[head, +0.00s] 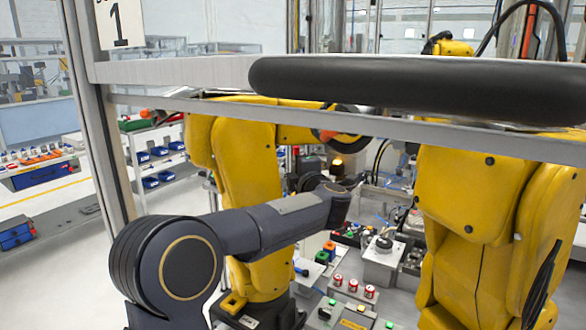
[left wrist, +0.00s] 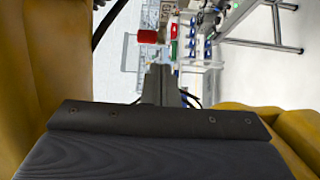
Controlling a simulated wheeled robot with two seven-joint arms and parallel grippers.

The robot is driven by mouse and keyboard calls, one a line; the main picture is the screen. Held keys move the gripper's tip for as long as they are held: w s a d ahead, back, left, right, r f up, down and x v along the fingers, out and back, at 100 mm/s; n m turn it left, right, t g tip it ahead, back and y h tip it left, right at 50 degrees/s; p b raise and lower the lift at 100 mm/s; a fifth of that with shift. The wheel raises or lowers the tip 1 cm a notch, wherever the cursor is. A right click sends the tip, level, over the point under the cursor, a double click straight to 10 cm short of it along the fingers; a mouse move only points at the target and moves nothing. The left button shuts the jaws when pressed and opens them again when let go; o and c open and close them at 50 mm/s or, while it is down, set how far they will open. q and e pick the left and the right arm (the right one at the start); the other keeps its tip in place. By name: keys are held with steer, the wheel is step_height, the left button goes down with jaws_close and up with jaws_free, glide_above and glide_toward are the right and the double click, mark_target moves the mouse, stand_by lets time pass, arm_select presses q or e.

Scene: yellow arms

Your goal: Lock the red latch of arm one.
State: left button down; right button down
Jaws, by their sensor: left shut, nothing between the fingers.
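A sign with the number 1 (head: 118,25) hangs at the upper left of the head view. Behind the frame below it stands a yellow arm (head: 250,160). A small red-orange part (head: 325,135) shows on that yellow arm, partly covered by the rail. In the left wrist view a red block-like part (left wrist: 148,37) lies just beyond my left gripper (left wrist: 163,82); I cannot tell whether it is the latch or whether they touch. The left gripper's fingers are together and empty. In the head view my dark left arm reaches in, its fingers not clearly seen. My right gripper is not in view.
A metal frame with a rail (head: 350,125) crosses the head view, with a thick black bar (head: 420,90) above it. A second yellow arm (head: 480,220) stands at the right. A workbench with red cans (head: 353,286) lies below. Open floor (head: 65,270) is at the left.

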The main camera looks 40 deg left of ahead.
arm_select(q)
steer(key=v, duration=0.3)
steer(key=shift+a, duration=0.1)
steer(key=s+d+f+m+t+h, duration=0.2)
steer(key=s+d+m+t+h, duration=0.15)
steer(key=d+m+h, duration=0.5)
steer(key=s+d+f+m+t+h, duration=0.35)
steer(key=d+m+h, duration=0.35)
steer(key=d+m, duration=0.25)
steer(key=s+d+f+m+g+h, duration=0.1)
steer(key=s+d+f+m+g, duration=0.3)
steer(key=s+f, duration=0.5)
steer(key=s+d+f+m+g+h, duration=0.2)
steer(key=s+d+f+m+g, duration=0.2)
steer(key=s+f+g, duration=0.3)
steer(key=s+f+m, duration=0.1)
steer(key=s+f, duration=0.2)
steer(key=s, duration=0.3)
steer(key=shift+s+f+m, duration=0.15)
steer(key=shift+s+m, duration=0.15)
steer(key=shift+m, duration=0.1)
